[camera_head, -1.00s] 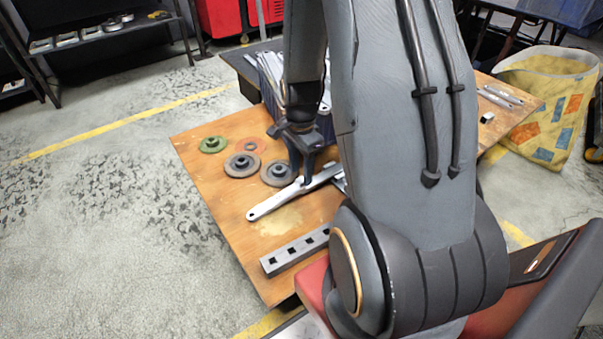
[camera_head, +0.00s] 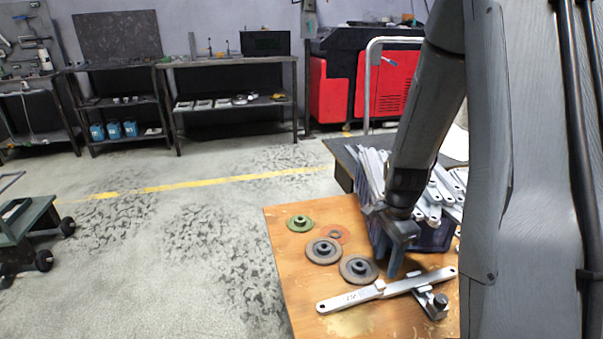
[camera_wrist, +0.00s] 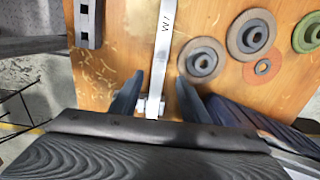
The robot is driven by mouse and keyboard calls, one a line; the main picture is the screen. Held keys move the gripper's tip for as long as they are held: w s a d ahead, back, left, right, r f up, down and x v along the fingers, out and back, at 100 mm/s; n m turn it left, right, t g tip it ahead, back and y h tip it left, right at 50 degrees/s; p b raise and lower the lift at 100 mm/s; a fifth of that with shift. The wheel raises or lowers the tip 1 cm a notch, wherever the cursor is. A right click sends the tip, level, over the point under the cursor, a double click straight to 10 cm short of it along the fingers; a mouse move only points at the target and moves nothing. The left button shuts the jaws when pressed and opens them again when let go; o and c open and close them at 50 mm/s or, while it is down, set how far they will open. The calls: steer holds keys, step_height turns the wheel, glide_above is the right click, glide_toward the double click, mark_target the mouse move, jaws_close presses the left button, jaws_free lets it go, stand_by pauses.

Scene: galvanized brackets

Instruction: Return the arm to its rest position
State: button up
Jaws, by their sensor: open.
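My gripper (camera_head: 400,245) is over the wooden table, just behind a flat silver bracket (camera_head: 352,298) that lies on the tabletop. In the wrist view my gripper (camera_wrist: 157,88) has its two fingers apart, with the bracket (camera_wrist: 167,50) showing in the gap between them. Nothing is seen clamped in the fingers. My arm fills the right side of the head view and hides part of the table.
Grey discs (camera_head: 323,251) and a green disc (camera_head: 300,223) lie left of my gripper. A dark bin (camera_head: 435,238) heaped with silver brackets stands behind it. A square-holed bar (camera_wrist: 88,22) shows in the wrist view. The floor left of the table (camera_head: 283,262) is open.

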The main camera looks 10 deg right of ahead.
steer(key=s+a+r+n, duration=0.1)
steer(key=a+r+n, duration=0.5)
steer(key=a+r, duration=0.25)
steer(key=s+a+r+n+p, duration=0.1)
steer(key=s+a+r+n, duration=1)
steer(key=s+a+n, duration=0.35)
steer(key=d+r+m+p, duration=0.3)
steer(key=d+r+p, duration=0.5)
steer(key=p, duration=0.7)
steer(key=shift+w, duration=0.15)
